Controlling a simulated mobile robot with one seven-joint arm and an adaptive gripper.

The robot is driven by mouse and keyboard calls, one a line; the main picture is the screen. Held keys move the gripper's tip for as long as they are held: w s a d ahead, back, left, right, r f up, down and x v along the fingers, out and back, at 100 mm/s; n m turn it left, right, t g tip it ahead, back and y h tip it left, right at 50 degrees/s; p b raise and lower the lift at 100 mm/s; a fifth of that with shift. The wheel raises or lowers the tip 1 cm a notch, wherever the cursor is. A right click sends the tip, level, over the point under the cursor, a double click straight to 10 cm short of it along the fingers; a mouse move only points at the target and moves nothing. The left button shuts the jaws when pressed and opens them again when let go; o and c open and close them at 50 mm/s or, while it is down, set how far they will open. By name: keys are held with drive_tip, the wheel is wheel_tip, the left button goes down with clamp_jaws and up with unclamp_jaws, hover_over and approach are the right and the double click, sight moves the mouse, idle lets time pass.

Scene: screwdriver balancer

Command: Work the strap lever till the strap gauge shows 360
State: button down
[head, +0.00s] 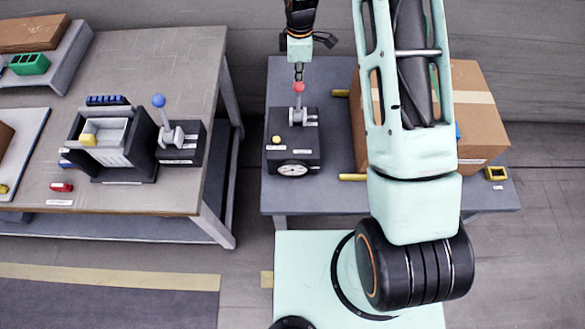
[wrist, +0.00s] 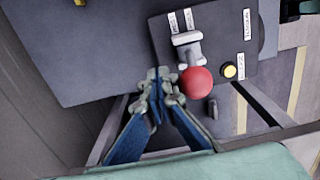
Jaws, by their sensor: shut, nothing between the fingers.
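A lever with a red ball knob (head: 299,88) stands on a black box (head: 292,138) on the grey table in the middle. The box carries a round white dial gauge (head: 293,169) on its front; its reading is too small to tell. I cannot read the labels to confirm that this is the strap lever. My gripper (head: 298,72) is shut and empty, just behind the red knob. In the wrist view, the fingertips (wrist: 160,86) are close beside the red knob (wrist: 196,81); I cannot tell whether they touch it. The gauge face is not seen in the wrist view.
A yellow button (head: 276,139) sits on the same box. A cardboard box (head: 480,105) stands to the right, partly behind my arm. On the left table, a blue-knobbed lever (head: 158,101) stands beside a black bin (head: 110,160). A gap separates the tables.

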drive_tip(key=shift+s, duration=3.9)
drive_tip(key=w+b, duration=0.1)
drive_tip(key=w, duration=0.9)
drive_tip(key=shift+s, duration=4.95)
drive_tip(key=w+b, duration=0.1)
drive_tip(key=w, duration=0.9)
drive_tip(key=shift+s, duration=5.1)
drive_tip(key=w, duration=1)
drive_tip(key=shift+w, duration=0.2)
